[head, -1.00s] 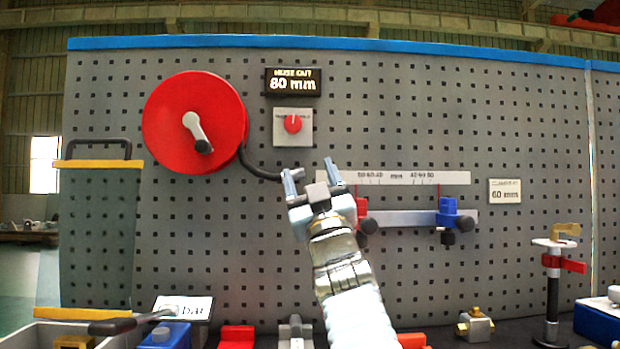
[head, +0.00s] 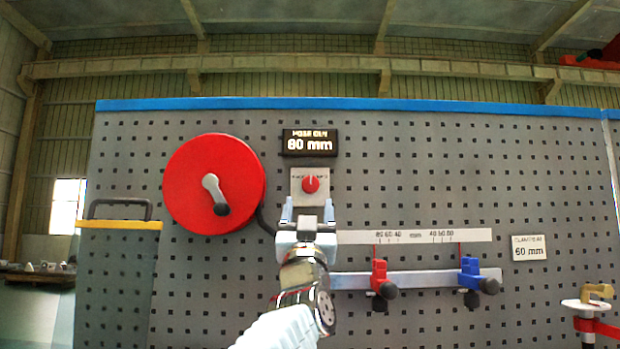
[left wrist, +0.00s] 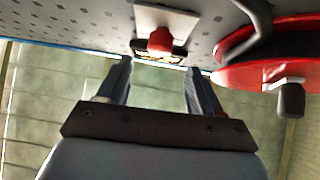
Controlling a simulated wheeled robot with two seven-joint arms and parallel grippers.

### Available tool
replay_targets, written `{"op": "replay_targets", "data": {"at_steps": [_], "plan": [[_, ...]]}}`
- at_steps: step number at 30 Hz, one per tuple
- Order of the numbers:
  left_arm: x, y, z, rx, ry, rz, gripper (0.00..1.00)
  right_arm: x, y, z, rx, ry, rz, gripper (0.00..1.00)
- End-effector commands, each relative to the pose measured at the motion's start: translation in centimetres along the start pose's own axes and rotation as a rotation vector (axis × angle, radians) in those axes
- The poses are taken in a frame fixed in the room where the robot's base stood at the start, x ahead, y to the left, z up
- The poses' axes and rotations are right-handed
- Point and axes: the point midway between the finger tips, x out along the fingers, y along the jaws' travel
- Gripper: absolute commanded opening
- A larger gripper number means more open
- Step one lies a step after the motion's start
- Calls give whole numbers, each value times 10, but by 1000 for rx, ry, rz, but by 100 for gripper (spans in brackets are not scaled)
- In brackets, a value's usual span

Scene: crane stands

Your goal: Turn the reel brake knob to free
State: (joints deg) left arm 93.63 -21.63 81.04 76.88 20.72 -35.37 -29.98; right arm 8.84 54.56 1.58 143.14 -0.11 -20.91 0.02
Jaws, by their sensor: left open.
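The brake knob (head: 311,184) is a small red dial on a pale square plate (head: 297,198), fixed to the pegboard right of the red reel (head: 180,190). A white pointer mark on the knob points roughly upward. My left gripper (head: 308,208) is open and empty, just below the knob in the head view. In the left wrist view the knob (left wrist: 160,40) shows ahead, between and beyond the two fingers (left wrist: 157,85), apart from them. The reel (left wrist: 240,75) stands at the right there, with its crank handle. My right gripper is not in view.
A black display (head: 310,143) reading 80 mm or 60 mm sits above the knob. A dark hose bends from the reel behind my gripper. Right of my arm is a rail with a red clamp (head: 379,275) and a blue clamp (head: 470,270).

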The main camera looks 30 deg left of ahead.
Motion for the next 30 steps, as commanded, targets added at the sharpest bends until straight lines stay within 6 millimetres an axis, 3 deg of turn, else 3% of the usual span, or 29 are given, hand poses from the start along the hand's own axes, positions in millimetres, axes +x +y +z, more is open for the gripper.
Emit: {"op": "replay_targets", "data": {"at_steps": [3, 12, 26, 30], "plan": [[25, -2, -4, 6, 1, -4, 65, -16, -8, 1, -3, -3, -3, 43], [61, -1, -2, 3, 1, -1, 65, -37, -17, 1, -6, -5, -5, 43], [68, 0, 0, -1, 0, 0, 65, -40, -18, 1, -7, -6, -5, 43], [68, 0, 0, 0, 0, 0, 44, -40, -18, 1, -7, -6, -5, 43]]}}
